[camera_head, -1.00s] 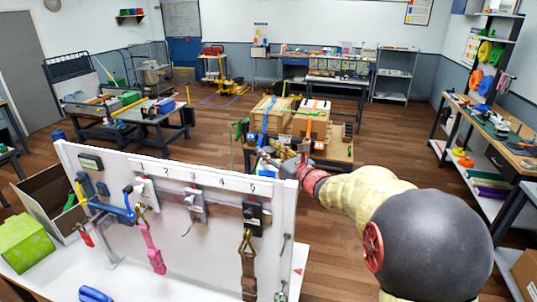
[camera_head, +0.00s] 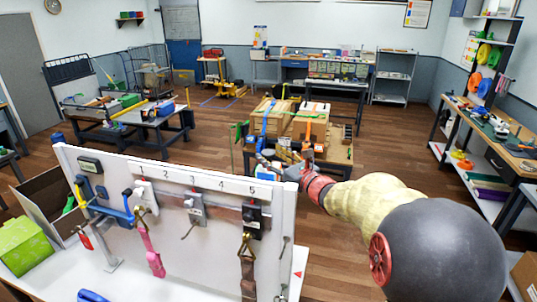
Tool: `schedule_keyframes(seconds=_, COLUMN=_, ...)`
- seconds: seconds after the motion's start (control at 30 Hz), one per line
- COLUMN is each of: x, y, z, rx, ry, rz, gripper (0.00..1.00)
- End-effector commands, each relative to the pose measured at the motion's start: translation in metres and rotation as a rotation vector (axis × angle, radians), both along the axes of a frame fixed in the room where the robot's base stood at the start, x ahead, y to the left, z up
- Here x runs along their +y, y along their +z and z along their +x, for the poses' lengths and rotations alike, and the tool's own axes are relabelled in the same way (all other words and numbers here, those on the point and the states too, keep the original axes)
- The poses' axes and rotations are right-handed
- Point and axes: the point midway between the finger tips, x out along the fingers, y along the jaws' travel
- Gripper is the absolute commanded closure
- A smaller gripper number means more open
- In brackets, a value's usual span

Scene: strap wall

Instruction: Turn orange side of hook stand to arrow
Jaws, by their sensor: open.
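My gripper (camera_head: 297,164) is at the end of my arm, above and behind the top right corner of the white strap wall. It is open and holds nothing that I can see. A red arrow mark (camera_head: 298,273) is on the white surface at the right end of the wall. A small upright piece (camera_head: 283,291) stands near it at the bottom edge, partly cut off. It may be the hook stand, but I cannot make out an orange side.
The white wall (camera_head: 120,165) carries hooks, a pink strap (camera_head: 152,252) and a brown strap (camera_head: 247,278). A green box (camera_head: 24,246) stands at the left. A cart with wooden crates (camera_head: 285,125) is behind my gripper. Floor is free right of the wall.

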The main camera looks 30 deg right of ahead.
Motion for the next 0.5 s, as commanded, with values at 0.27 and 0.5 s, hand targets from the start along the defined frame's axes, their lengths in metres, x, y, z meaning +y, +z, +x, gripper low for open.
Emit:
schedule_keyframes(seconds=0.27, x=-0.011, y=0.001, z=-0.057, rx=-0.002, ry=-0.004, rz=-0.001, gripper=0.48)
schedule_keyframes(seconds=0.5, x=-0.016, y=0.001, z=-0.091, rx=-0.002, ry=-0.002, rz=-0.001, gripper=0.48)
